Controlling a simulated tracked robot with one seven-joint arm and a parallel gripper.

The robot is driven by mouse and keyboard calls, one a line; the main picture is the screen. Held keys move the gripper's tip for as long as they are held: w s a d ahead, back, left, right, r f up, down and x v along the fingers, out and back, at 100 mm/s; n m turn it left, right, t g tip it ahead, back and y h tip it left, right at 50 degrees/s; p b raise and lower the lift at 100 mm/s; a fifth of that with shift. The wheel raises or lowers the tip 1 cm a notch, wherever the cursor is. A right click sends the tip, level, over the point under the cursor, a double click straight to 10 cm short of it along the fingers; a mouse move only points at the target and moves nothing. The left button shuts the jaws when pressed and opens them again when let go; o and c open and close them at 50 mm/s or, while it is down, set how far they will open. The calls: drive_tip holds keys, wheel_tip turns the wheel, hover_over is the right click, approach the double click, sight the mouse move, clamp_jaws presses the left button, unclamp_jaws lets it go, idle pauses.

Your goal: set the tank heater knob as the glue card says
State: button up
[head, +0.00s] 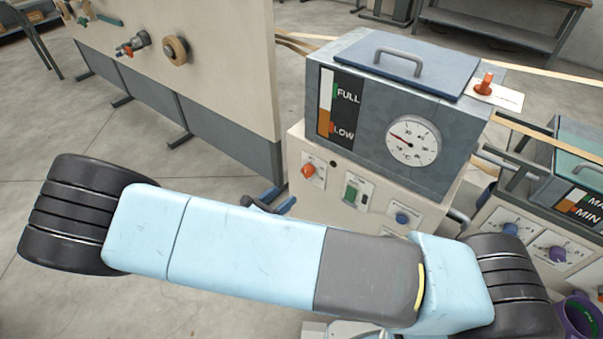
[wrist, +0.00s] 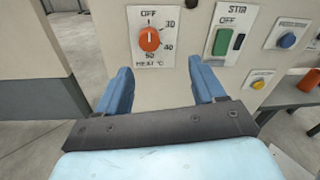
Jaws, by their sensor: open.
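The orange-red heater knob (wrist: 149,39) sits on a white plate marked OFF, 30, 40, 50 and HEAT °C. Its white mark points up toward OFF. In the head view the knob (head: 308,170) is on the cream front panel below the grey tank (head: 458,148). My gripper (wrist: 160,68) is open and empty, its two blue fingers below and to either side of the knob, apart from it. In the head view my gripper (head: 268,203) is largely hidden behind my arm. A white card (head: 510,99) lies by an orange-red fitting on the tank's right; its writing is too small to read.
Right of the knob are a green STIR switch (wrist: 222,42), a blue button (wrist: 287,40) and a yellow button (wrist: 262,79). The tank has a round dial (head: 413,141) and a FULL/LOW level strip (head: 325,112). A second unit (head: 577,195) stands at right.

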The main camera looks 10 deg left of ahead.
sight(306, 173)
drive_tip(key=shift+n+t+y, duration=0.3)
drive_tip(key=shift+n+t, duration=0.3)
drive_tip(key=shift+n, duration=0.1)
drive_tip(key=x, duration=0.4)
drive_tip(key=f+x, duration=0.1)
drive_tip(key=x, duration=0.8)
drive_tip(key=shift+w+a+f, duration=0.2)
drive_tip(key=shift+w+a, duration=0.05)
drive_tip(key=shift+a, duration=0.15)
drive_tip(key=c, duration=1)
drive_tip(key=shift+d, duration=0.1)
drive_tip(key=shift+c, duration=0.3)
